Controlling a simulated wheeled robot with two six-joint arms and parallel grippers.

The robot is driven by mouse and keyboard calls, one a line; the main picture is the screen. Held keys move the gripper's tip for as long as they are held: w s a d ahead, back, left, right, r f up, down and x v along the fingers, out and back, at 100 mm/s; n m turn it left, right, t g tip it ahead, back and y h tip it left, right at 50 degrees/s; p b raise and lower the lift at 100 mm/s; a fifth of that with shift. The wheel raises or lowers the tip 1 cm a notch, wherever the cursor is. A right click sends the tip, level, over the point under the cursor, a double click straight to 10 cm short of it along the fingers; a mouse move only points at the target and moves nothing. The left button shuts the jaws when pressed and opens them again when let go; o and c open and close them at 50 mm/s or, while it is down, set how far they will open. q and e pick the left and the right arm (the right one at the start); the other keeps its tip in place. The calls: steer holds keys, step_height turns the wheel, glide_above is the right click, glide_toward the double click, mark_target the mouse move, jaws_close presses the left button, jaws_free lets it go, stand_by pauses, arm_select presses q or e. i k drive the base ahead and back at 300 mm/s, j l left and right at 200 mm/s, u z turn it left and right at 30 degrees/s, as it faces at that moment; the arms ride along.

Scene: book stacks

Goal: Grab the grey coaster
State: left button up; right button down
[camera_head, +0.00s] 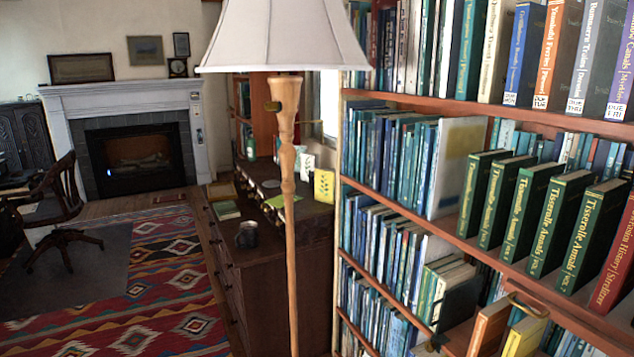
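I cannot make out a grey coaster in this view. A dark grey mug (247,234) stands on the low wooden cabinet (262,262) left of the lamp pole. The surface under the mug is too small and dark to tell whether anything lies there. Neither of my grippers is in view.
A floor lamp (288,190) with a white shade (285,38) stands in front of me. A tall bookcase (450,104) full of books fills the right. A fireplace (138,160), a wooden chair (60,205) and a patterned rug (165,300) are at left. The rug area looks open.

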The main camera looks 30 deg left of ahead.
mark_target(271, 184)
steer(key=i+j+z, duration=0.25)
steer(key=j, duration=0.45)
steer(key=j+z, duration=0.2)
steer(key=j, duration=0.5)
steer(key=i+j+z, duration=0.1)
steer(key=j+z, duration=0.15)
steer(key=j, duration=0.5)
